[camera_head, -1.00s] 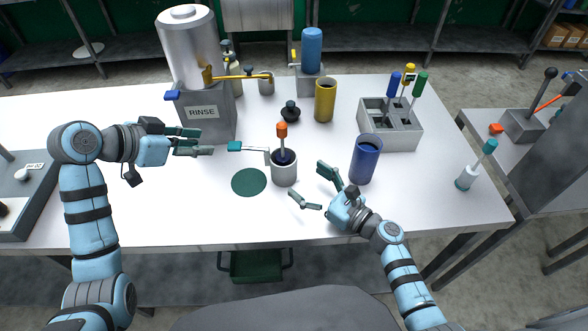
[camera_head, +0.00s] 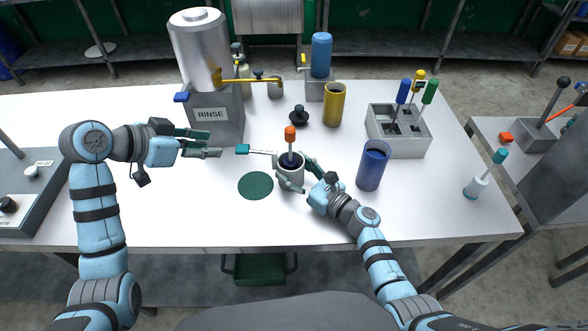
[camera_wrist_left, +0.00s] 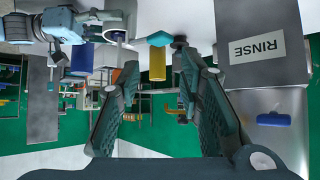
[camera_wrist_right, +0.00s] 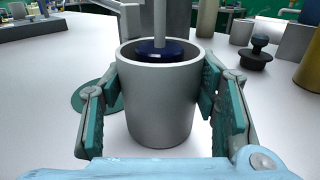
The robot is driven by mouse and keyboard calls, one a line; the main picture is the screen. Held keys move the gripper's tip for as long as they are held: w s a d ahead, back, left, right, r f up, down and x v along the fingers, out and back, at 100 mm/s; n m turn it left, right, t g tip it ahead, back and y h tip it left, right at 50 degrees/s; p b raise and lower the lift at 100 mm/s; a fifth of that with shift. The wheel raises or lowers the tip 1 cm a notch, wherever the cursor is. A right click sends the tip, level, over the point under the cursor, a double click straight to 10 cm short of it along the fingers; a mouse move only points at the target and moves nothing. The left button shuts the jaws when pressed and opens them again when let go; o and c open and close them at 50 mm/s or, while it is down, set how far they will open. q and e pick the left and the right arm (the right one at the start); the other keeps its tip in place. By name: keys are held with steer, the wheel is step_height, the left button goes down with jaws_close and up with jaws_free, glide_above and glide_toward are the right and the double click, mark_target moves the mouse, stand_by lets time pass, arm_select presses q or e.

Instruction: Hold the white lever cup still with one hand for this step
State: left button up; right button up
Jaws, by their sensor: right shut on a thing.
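The white lever cup (camera_head: 290,176) stands upright on the table, just right of a dark green round mat. It holds dark blue contents and an orange-topped stick (camera_head: 290,134). A lever with a teal tip (camera_head: 243,149) reaches out to its left. My right gripper (camera_head: 294,176) is shut on the cup, one finger on each side; the right wrist view shows the cup (camera_wrist_right: 158,105) between both fingers. My left gripper (camera_head: 216,144) is open and empty, in the air left of the lever tip and in front of the rinse tank.
The rinse tank (camera_head: 215,112) with its yellow spout stands behind left. A blue cup (camera_head: 372,168) is close to the right of my right gripper. A yellow cup (camera_head: 334,106), a black knob (camera_head: 299,116) and a grey tool holder (camera_head: 398,146) stand behind.

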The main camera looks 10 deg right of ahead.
arm_select(q)
steer(key=shift+c, duration=1)
steer(key=shift+h, duration=0.3)
steer(key=d+r, duration=0.1)
steer(key=w+d+r, duration=0.1)
steer(key=r, duration=0.1)
steer(key=shift+r, duration=0.2)
jaws_close()
steer(key=w+d+r+n+y, duration=0.1)
steer(key=w+d+r+y, duration=0.25)
steer(key=d, duration=0.35)
steer(key=f, duration=0.3)
steer(key=a+f+n+y, duration=0.1)
steer(key=f, duration=0.2)
steer(key=a+f+n+g, duration=0.1)
steer(key=f, duration=0.2)
steer(key=shift+w+f, duration=0.15)
steer(key=shift+w, duration=0.2)
steer(key=shift+f, duration=0.3)
